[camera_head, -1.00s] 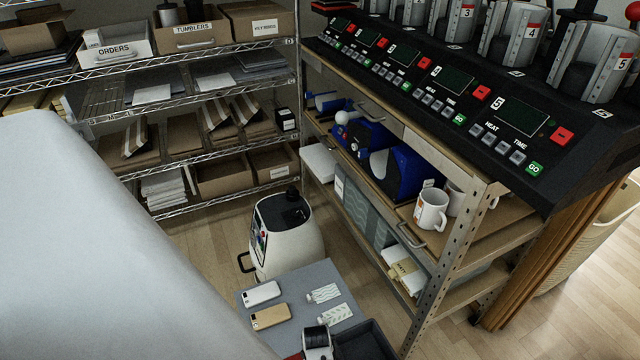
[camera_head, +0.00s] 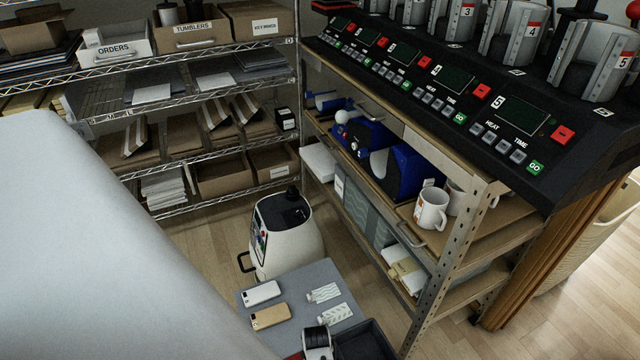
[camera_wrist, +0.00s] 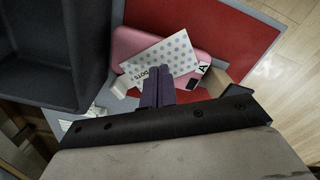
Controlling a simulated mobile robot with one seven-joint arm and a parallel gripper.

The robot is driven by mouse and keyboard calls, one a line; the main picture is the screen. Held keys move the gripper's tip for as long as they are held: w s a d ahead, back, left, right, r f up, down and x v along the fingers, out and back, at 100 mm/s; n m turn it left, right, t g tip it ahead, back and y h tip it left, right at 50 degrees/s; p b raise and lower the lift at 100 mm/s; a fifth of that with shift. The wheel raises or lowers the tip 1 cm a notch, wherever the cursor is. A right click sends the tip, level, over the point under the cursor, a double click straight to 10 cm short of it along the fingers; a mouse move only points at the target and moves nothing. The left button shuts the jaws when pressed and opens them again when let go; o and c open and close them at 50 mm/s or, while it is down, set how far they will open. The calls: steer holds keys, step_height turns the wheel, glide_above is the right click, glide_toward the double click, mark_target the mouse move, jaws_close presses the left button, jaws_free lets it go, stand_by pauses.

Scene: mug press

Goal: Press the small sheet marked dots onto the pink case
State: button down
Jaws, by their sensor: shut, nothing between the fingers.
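The pink case (camera_wrist: 126,43) lies on a red mat (camera_wrist: 232,25) in the wrist view. I cannot tell whether the fingertips touch the sheet. The fingers hide part of the sheet and case.
A dark tray (camera_wrist: 38,60) stands left of the mat in the wrist view. A shelf with mugs (camera_head: 431,208) stands right.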

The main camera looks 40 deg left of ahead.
steer(key=shift+f, duration=0.75)
stand_by(1.6)
steer(key=shift+d, duration=0.1)
step_height(320, 180, up, 6)
steer(key=p, duration=0.5)
steer(key=shift+r+p, duration=0.1)
steer(key=shift+p, duration=0.2)
